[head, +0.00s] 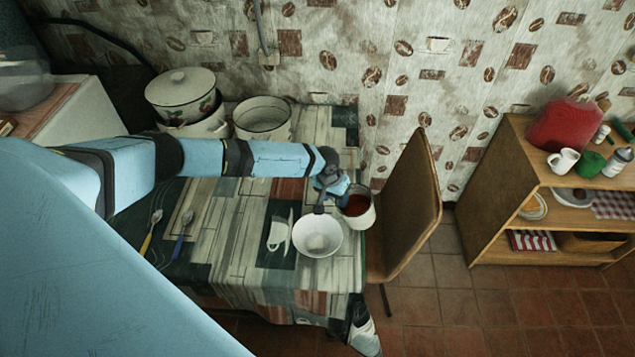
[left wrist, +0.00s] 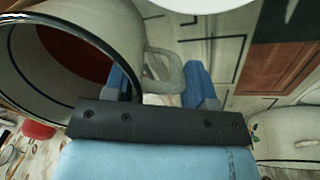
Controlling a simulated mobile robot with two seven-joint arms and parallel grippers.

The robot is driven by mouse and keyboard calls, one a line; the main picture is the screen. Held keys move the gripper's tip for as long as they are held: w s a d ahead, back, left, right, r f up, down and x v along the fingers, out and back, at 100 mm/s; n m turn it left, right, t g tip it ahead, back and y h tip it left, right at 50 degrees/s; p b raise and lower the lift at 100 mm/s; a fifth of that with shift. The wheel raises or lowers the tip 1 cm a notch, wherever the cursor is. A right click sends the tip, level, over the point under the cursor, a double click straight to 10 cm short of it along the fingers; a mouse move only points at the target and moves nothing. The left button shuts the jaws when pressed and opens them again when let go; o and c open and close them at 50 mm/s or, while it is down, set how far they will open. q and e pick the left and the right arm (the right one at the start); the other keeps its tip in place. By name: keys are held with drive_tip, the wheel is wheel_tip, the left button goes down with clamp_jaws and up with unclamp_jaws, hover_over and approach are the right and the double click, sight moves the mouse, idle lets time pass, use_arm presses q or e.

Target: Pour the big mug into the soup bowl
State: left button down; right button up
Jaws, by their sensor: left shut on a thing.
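The big mug (head: 357,218) is pale with a dark rim and holds red liquid. It is at the table's right edge, beside and a little behind the soup bowl, and looks about upright. The white soup bowl (head: 317,228) stands on the table with no red in it; a greyish patch shows at its bottom. My left gripper (head: 333,194) is shut on the mug's handle. In the left wrist view the mug (left wrist: 110,30) fills the left, its handle between the fingers (left wrist: 158,84). Whether the mug touches the table is unclear. My right gripper is not in view.
Enamel pots (head: 180,92) (head: 262,118) stand at the back left of the table. Two spoons (head: 152,230) (head: 182,233) lie at the left. A chair (head: 408,205) stands close right of the mug. A shelf (head: 520,190) with several items is farther right.

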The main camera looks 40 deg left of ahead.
use_arm(q)
drive_tip(key=shift+s+a+r+t+h, duration=0.3)
drive_tip(key=shift+s+r+t+h, duration=0.4)
drive_tip(key=shift+t, duration=0.4)
drive_tip(key=shift+s+a+r+t, duration=0.25)
drive_tip(key=shift+s+r+t, duration=0.3)
drive_tip(key=shift+t, duration=0.05)
drive_tip(key=shift+f, duration=0.3)
drive_tip(key=shift+s+f+t+h+b, duration=0.15)
drive_tip(key=shift+f+t+h+b, duration=0.5)
drive_tip(key=shift+b, duration=0.75)
drive_tip(key=shift+r+t+h+b, duration=0.15)
drive_tip(key=shift+t+h+b, duration=0.1)
drive_tip(key=shift+t+b, duration=0.85)
idle(0.6)
drive_tip(key=shift+f+t+h+b, duration=0.45)
drive_tip(key=shift+t+b, duration=0.3)
drive_tip(key=shift+b, duration=1.9)
